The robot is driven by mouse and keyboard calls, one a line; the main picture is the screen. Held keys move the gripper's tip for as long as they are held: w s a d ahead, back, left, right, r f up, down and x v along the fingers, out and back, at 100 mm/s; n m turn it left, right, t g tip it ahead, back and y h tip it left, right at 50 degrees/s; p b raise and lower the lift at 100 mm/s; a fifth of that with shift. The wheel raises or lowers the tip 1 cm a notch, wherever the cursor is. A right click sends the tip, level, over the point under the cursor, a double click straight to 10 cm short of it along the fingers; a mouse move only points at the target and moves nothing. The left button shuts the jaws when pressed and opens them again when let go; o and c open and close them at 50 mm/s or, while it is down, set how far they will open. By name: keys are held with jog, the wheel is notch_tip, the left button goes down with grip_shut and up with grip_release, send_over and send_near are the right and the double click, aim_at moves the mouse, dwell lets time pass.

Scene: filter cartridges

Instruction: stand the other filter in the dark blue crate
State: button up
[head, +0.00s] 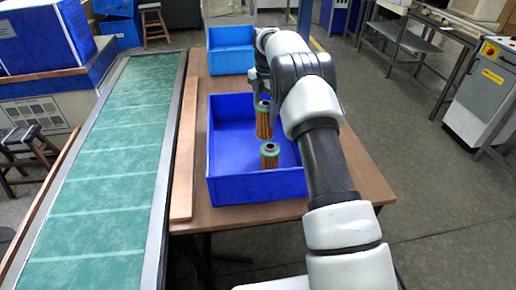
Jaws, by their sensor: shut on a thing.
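The dark blue crate (258,187) stands on the wooden table. One filter (270,157), orange-brown with a green top rim and a dark hole, stands upright inside it near the front wall. Another filter (263,122) of the same look hangs upright below my gripper (262,99), over the crate and behind the first filter. My gripper is shut on this filter's top; the fingertips are small and partly hidden by my arm. I cannot tell whether the held filter's lower end touches the crate floor. My arm hides part of the crate's right side.
A lighter blue crate (230,60) stands behind on the wooden table (190,110). A green conveyor (115,160) runs along the left, beside a wooden strip. The left part of the dark blue crate's floor is bare.

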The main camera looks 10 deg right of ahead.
aim_at(265, 134)
notch_tip(265, 134, down, 9)
jog(key=shift+f, duration=0.1)
dwell(0.3)
jog(key=shift+f, duration=0.2)
jog(key=o, duration=1.1)
jog(key=shift+r, duration=0.1)
jog(key=shift+o, duration=0.2)
